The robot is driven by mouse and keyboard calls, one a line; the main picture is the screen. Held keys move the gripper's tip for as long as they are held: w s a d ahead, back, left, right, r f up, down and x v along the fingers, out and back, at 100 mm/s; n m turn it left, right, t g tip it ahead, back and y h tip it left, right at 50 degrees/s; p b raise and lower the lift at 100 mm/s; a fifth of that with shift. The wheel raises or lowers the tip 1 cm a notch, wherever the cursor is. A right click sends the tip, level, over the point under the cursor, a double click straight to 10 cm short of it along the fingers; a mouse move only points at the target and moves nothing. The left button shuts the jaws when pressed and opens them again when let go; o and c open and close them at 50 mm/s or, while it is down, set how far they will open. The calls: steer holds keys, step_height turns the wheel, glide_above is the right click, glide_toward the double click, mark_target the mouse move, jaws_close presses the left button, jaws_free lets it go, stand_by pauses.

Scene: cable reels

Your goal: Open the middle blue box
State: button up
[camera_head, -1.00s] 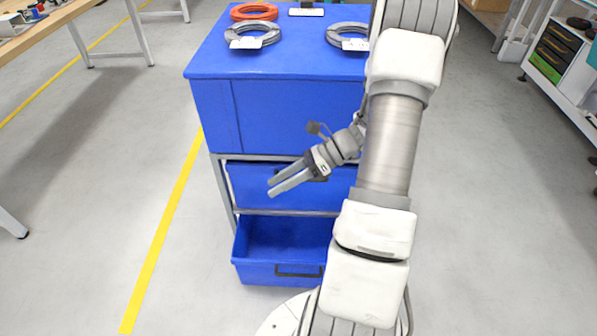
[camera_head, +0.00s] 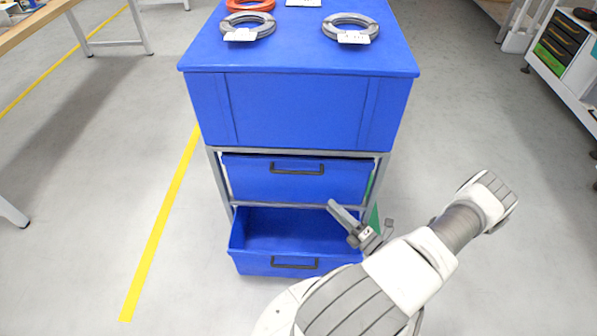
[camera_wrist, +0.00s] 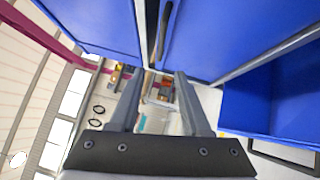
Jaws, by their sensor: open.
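The middle blue box (camera_head: 330,182) sits closed in the frame under the blue top section, with a dark handle (camera_head: 297,168) on its front. In the wrist view the middle box (camera_wrist: 235,35) is at the upper right, and its handle (camera_wrist: 165,32) shows nearly edge-on beyond the fingers. My gripper (camera_head: 333,206) is open and empty, low and right of that handle, over the right part of the open lower box. Its fingers also show in the wrist view (camera_wrist: 157,75), apart from the handle.
The lower blue box (camera_head: 262,262) is pulled out, open and empty. Grey cable reels (camera_head: 248,27) and an orange reel (camera_head: 250,5) lie on the blue top (camera_head: 296,55).

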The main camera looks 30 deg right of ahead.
mark_target(297, 173)
steer(key=b+x, duration=0.2)
steer(key=x, duration=1.5)
steer(key=shift+w+d+f, duration=0.1)
steer(key=shift+w, duration=0.1)
steer(key=shift+c, duration=0.3)
jaws_close()
stand_by(0.4)
